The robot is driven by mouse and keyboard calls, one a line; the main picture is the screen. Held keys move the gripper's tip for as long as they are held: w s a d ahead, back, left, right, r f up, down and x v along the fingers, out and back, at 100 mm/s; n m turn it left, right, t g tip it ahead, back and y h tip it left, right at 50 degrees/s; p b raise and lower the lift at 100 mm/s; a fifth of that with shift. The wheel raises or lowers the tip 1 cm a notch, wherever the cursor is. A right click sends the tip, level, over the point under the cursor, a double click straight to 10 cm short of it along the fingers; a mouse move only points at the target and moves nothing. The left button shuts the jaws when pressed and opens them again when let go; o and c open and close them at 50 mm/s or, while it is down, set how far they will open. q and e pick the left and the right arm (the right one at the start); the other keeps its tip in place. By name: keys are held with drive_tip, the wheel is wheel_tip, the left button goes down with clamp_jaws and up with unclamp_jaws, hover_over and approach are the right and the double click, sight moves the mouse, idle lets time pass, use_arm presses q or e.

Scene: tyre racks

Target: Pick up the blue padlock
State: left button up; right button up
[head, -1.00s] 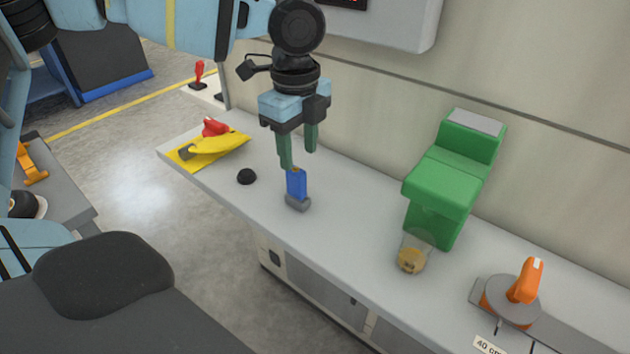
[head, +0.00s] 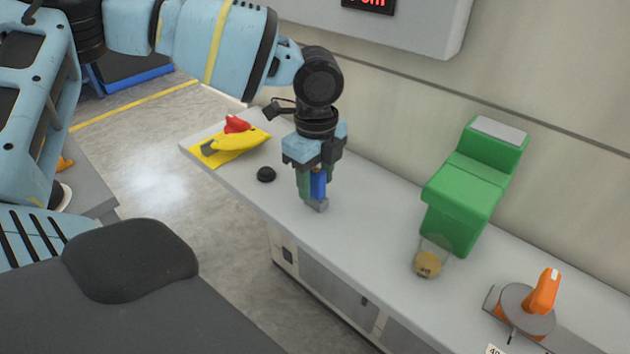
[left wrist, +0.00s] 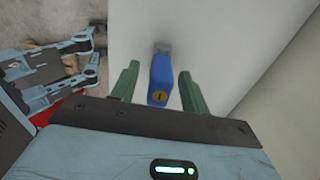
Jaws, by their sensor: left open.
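The blue padlock (head: 319,184) stands upright on the grey bench, on or in a small grey piece at its foot. In the left wrist view the padlock (left wrist: 161,78) shows its blue body and a brass keyhole face, between the two green fingers. My left gripper (head: 316,185) points down around the padlock, with a finger on either side. In the left wrist view the left gripper (left wrist: 158,82) is open, with a gap between each finger and the padlock. Part of the padlock is hidden by the fingers in the head view. My right gripper is not in view.
A black knob (head: 266,174) and a yellow-and-red tool (head: 235,140) lie to the left. A wall runs behind.

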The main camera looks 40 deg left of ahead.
use_arm(q)
drive_tip(key=shift+f, duration=0.5)
clamp_jaws()
drive_tip(key=shift+r, duration=0.1)
drive_tip(key=shift+r, duration=0.45)
drive_tip(key=r, duration=0.1)
drive_tip(key=s+r, duration=0.1)
drive_tip(key=shift+r, duration=0.35)
drive_tip(key=s+a+r, duration=0.1)
drive_tip(key=s, duration=1.4)
drive_tip(key=shift+a+r, duration=0.15)
